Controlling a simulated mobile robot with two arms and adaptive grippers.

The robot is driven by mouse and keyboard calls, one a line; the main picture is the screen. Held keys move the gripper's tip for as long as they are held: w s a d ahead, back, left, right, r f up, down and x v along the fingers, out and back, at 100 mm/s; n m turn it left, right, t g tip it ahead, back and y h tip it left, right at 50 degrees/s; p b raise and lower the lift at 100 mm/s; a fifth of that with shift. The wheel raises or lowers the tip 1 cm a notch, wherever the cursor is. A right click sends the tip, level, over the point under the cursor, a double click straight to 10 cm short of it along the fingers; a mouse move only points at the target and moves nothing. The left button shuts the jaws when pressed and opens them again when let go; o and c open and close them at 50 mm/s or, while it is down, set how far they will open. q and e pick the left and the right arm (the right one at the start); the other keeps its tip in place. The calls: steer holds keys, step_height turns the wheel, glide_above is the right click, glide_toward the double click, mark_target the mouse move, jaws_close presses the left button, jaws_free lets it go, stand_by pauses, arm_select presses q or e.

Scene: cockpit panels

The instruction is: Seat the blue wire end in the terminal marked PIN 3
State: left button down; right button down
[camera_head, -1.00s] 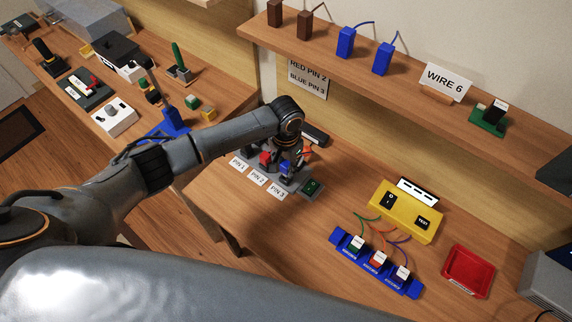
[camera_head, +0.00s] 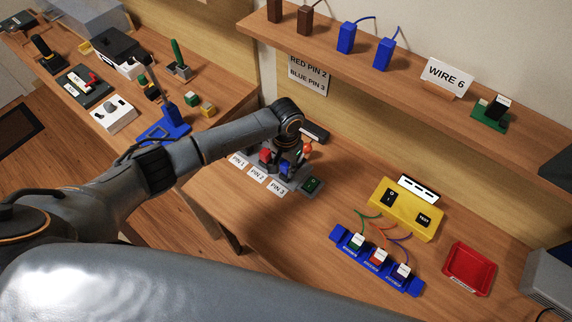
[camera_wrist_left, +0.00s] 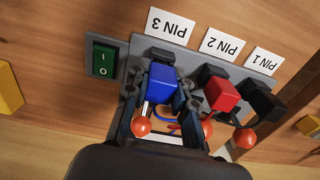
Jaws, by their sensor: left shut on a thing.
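The blue wire end (camera_wrist_left: 162,84) is between the fingers of my left gripper (camera_wrist_left: 162,92), which is shut on it. It lines up with the PIN 3 label (camera_wrist_left: 171,26) at the grey terminal block (camera_wrist_left: 188,58); I cannot tell how deep it sits. In the head view the blue wire end (camera_head: 284,168) shows below my left gripper (camera_head: 287,160). A red wire end (camera_wrist_left: 222,94) is at PIN 2 and a black one (camera_wrist_left: 262,102) at PIN 1. Orange-tipped levers (camera_wrist_left: 141,126) stand beside them. My right gripper is not in view.
A green switch (camera_wrist_left: 103,57) stands beside the terminal block. A yellow tester (camera_head: 405,208), a blue connector rack (camera_head: 350,250) and a red tray (camera_head: 469,268) are to the right. A shelf (camera_head: 450,105) runs above. The table front between them is clear.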

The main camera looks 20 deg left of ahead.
mark_target(286, 164)
arm_select(q)
steer(key=shift+f, duration=0.45)
steer(key=c, duration=1)
jaws_free()
steer(key=shift+c, duration=0.2)
step_height(286, 164, up, 12)
steer(key=shift+r, duration=0.1)
